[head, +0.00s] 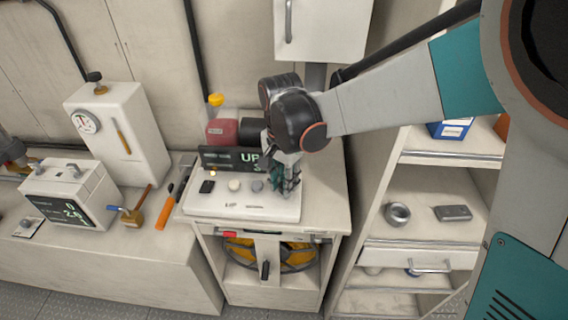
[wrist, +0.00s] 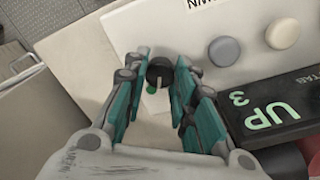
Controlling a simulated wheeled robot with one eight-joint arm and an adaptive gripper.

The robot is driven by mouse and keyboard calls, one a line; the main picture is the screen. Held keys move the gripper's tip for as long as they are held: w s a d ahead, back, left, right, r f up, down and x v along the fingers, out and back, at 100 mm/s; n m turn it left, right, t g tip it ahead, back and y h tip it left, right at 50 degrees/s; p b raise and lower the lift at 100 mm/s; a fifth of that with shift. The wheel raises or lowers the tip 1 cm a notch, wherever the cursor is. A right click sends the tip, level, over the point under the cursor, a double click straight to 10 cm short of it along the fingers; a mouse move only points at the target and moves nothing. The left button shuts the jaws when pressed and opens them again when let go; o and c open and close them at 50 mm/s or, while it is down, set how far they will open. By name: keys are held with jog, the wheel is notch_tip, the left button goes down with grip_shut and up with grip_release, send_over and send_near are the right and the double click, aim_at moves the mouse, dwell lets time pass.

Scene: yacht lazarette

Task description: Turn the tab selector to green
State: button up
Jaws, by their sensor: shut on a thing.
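The tab selector is a small round black knob (wrist: 160,70) with a pale pointer line. It stands on the white control panel (head: 225,203). In the wrist view a green mark (wrist: 152,90) shows right beside the knob, and the pale line runs down towards it; I cannot tell whether it lines up exactly. My gripper (head: 286,187), with teal fingers, points down at the right end of the panel and hides the knob in the head view. In the wrist view my gripper (wrist: 160,68) is shut on the knob, one finger on each side.
A dark display (head: 232,159) reading "UP" and 3 stands behind the panel's round buttons (head: 234,185). A red container (head: 222,132) is behind it. An orange-handled tool (head: 166,208) lies left of the panel. Open shelves (head: 440,185) are to the right.

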jog(key=shift+m, duration=1.6)
jog(key=o, duration=1.1)
